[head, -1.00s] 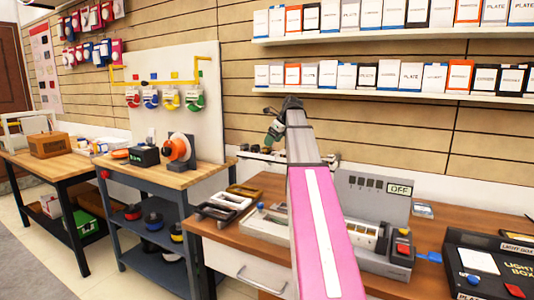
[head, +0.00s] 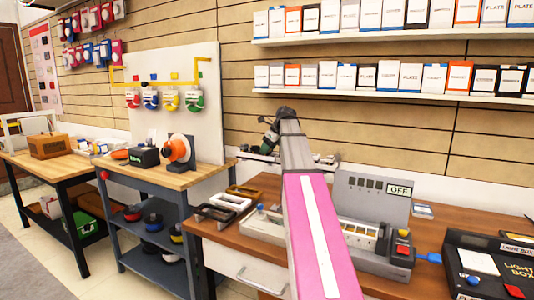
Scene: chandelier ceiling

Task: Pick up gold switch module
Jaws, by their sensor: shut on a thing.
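My arm, with a pink forearm panel, reaches up and away over the wooden workbench (head: 265,183). My gripper (head: 268,138) is at its far end, small and partly hidden by my wrist, in front of the slatted wall. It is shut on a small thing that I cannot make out. I cannot pick out the gold switch module by its colour. A low rack of small modules (head: 256,155) stands along the back of the bench, just below my gripper, partly hidden by my arm.
A grey test box (head: 372,200) marked OFF stands right of my arm, and a black light box (head: 490,262) is at far right. Dark and white frames (head: 232,203) lie on the bench's left. Shelves of boxed plates (head: 400,92) hang above. An orange spool (head: 178,150) stands on the left cart.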

